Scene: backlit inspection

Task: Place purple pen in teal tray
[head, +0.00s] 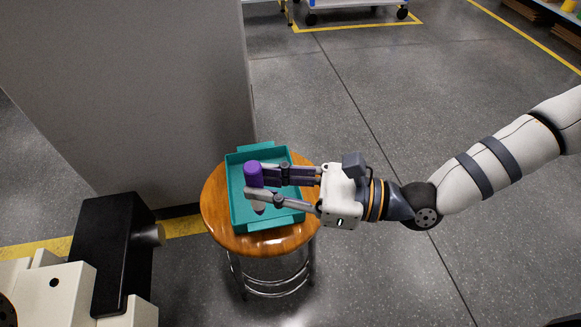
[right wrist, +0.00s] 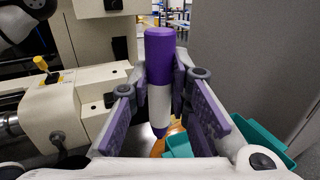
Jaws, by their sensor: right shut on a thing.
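The purple pen (head: 253,173) is thick and stands roughly upright in my right gripper (head: 257,183). In the right wrist view the pen (right wrist: 160,95) shows a purple top, a white middle band and a purple lower end, with the purple-padded fingers on either side of it. My right gripper is shut on it. The teal tray (head: 238,208) is shallow and sits on a round wooden stool (head: 213,207). In the head view the pen overlaps the tray and appears held above it. The tray (right wrist: 268,143) shows low at the right in the wrist view. My left gripper is not in view.
A tall grey panel (head: 130,90) stands behind and left of the stool. A cream and black machine (head: 112,240) is at the lower left. A cart (head: 355,8) is far back inside yellow floor lines. The floor right of the stool is clear.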

